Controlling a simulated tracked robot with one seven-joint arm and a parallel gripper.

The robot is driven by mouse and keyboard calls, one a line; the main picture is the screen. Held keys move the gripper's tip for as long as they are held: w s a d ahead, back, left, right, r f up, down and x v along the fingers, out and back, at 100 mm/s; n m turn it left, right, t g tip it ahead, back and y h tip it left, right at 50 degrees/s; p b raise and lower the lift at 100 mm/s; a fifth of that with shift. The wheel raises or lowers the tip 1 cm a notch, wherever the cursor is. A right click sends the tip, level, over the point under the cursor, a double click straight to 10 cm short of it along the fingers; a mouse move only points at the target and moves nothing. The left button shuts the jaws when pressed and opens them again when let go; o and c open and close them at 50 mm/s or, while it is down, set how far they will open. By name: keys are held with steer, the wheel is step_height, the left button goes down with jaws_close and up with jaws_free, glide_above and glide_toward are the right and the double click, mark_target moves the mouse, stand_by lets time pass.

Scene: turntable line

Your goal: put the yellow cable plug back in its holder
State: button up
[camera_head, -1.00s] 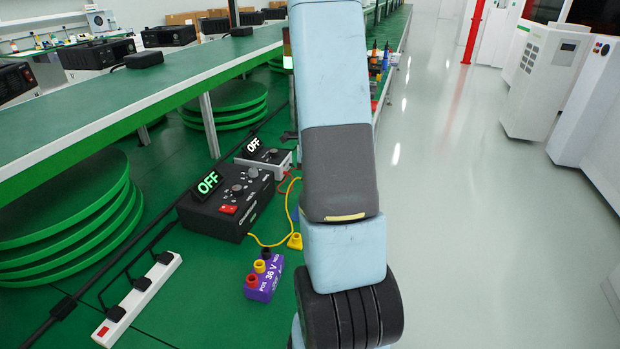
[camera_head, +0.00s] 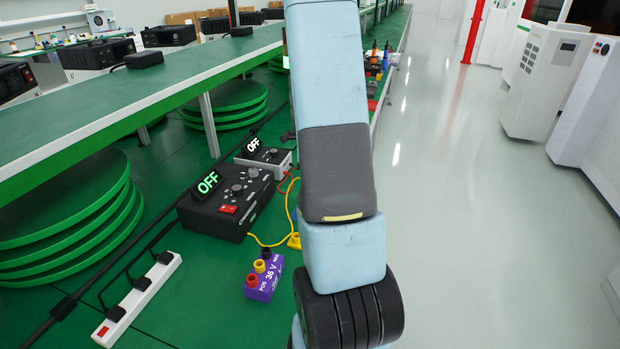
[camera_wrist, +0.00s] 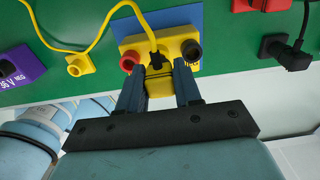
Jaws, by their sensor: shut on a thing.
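The yellow cable plug (camera_wrist: 157,86) is between the two dark fingers of my gripper (camera_wrist: 159,88) in the wrist view. My gripper is shut on it. The plug is in front of the middle of a yellow block (camera_wrist: 140,44) with a red and a black socket; I cannot tell whether it sits in the block. A yellow cable (camera_wrist: 117,10) runs from there and loops to the left. A small yellow holder (camera_wrist: 80,65) with a round opening stands apart on the left; it shows in the head view (camera_head: 294,241). My arm hides the gripper in the head view.
A purple 36 V block (camera_head: 264,277) stands left of my arm and shows in the wrist view (camera_wrist: 22,65). A black power unit (camera_head: 228,202) reads OFF. A white power strip (camera_head: 137,300) lies left.

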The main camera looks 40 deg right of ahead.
steer(key=shift+f, duration=0.95)
stand_by(2.0)
steer(key=o, duration=1)
steer(key=shift+r, duration=3.75)
